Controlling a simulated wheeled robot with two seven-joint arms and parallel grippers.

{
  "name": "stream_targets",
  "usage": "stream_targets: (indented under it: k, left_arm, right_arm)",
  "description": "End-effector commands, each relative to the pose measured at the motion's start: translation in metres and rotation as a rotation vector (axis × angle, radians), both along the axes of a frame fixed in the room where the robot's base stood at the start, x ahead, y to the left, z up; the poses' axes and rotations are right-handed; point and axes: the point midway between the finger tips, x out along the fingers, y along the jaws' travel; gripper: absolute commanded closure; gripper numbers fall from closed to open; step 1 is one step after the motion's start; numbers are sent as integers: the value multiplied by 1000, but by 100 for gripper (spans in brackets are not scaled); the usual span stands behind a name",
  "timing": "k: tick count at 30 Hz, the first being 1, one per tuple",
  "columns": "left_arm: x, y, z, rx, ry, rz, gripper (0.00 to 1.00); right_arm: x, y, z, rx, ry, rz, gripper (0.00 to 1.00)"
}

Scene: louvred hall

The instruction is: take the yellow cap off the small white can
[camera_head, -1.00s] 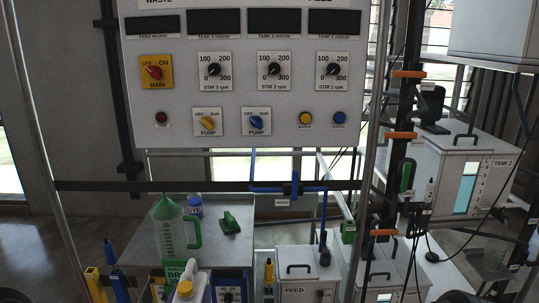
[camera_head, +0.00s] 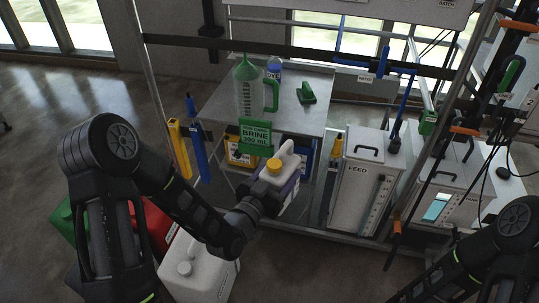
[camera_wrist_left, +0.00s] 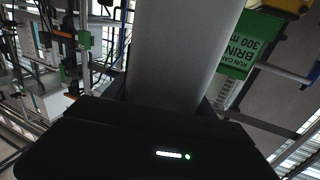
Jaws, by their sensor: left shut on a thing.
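The small white can (camera_head: 291,163) is in front of the metal table in the head view. Its yellow cap (camera_head: 273,165) is on its top. My left gripper (camera_head: 272,190) is shut on the can's body, below the cap, and partly hides it. In the left wrist view the can's pale side (camera_wrist_left: 180,50) fills the middle, close to the camera, and no cap shows there. My right arm comes in at the lower right, but its gripper is out of view.
The metal table (camera_head: 222,103) carries a green-topped jug (camera_head: 250,95), a blue-capped bottle (camera_head: 274,68) and a green object (camera_head: 307,93). A green brine sign (camera_head: 256,137) stands behind the can. The FEED tank (camera_head: 358,190) is to the right. A large white canister (camera_head: 200,270) and a red one (camera_head: 154,228) stand below my left arm.

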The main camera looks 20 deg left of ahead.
Motion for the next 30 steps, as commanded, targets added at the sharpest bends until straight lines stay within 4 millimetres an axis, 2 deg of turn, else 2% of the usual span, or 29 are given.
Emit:
stream_targets:
  k: [3,9,15,20,28,30]
  left_arm:
    - [-17,-26,-10,-2,-4,-113,100]
    - [-44,-65,-27,-2,-4,-291,100]
    - [-60,-90,-37,-4,-5,-405,100]
    - [-66,-97,-40,-3,-6,-440,100]
    - [-66,-98,-40,-2,-7,-443,100]
    - [-67,-97,-43,-1,-1,-442,100]
  right_arm:
    - [0,0,0,0,0,0,59]
    - [0,0,0,0,0,0,59]
    - [0,0,0,0,0,0,59]
    - [0,0,0,0,0,0,59]
    - [0,0,0,0,0,0,59]
    - [0,0,0,0,0,-1,53]
